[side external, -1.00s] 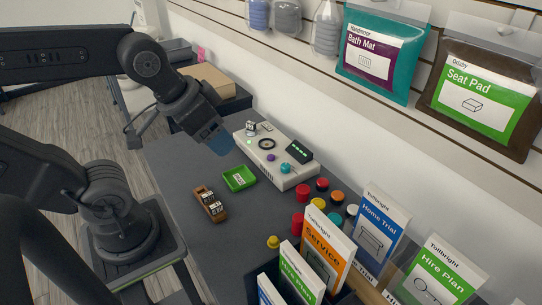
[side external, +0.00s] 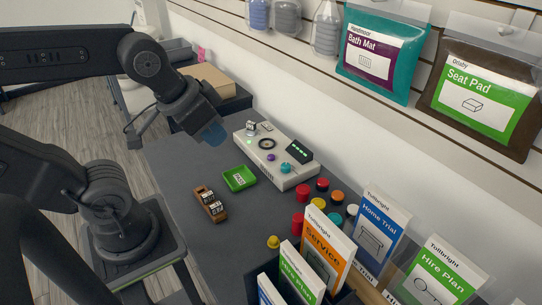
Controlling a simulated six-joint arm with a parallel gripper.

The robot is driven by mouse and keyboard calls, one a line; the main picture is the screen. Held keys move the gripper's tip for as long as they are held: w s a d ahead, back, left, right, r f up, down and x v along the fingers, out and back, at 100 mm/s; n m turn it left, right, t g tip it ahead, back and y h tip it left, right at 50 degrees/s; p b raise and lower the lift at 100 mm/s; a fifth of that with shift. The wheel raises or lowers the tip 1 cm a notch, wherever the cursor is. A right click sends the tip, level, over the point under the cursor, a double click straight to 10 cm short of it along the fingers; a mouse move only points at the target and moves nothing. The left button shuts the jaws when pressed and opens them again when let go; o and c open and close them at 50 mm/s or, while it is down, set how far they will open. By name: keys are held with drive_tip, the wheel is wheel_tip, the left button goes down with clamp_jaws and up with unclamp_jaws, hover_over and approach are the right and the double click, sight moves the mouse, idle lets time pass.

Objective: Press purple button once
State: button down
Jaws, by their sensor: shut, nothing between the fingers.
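The purple button (side external: 271,157) is a small round knob on top of a white control box (side external: 294,181). The box stands on the dark table against the wall. It also bears a teal knob (side external: 286,168), a black ring (side external: 267,144), a green light (side external: 249,142) and a dark display with green lights (side external: 299,151). My gripper (side external: 216,136) has bluish fingertips and is shut and empty. It hangs to the left of the box in the picture, above the table and apart from the purple button.
A green tray (side external: 239,178) and a brown holder with dice-like blocks (side external: 211,203) lie in front of the box. Several coloured pots (side external: 302,193) stand to its right. Brochures (side external: 328,245) fill the near right. A cardboard box (side external: 208,79) sits at the back.

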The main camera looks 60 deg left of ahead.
idle(0.8)
drive_tip(key=m+t+y, duration=0.1)
drive_tip(key=m+t, duration=0.3)
drive_tip(key=m, duration=0.4)
hover_over(272, 157)
wheel_tip(272, 157, down, 21)
drive_tip(key=shift+a+f, duration=0.1)
drive_tip(key=shift+a, duration=0.05)
drive_tip(key=shift+f, duration=4.4)
drive_tip(key=shift+f, duration=0.1)
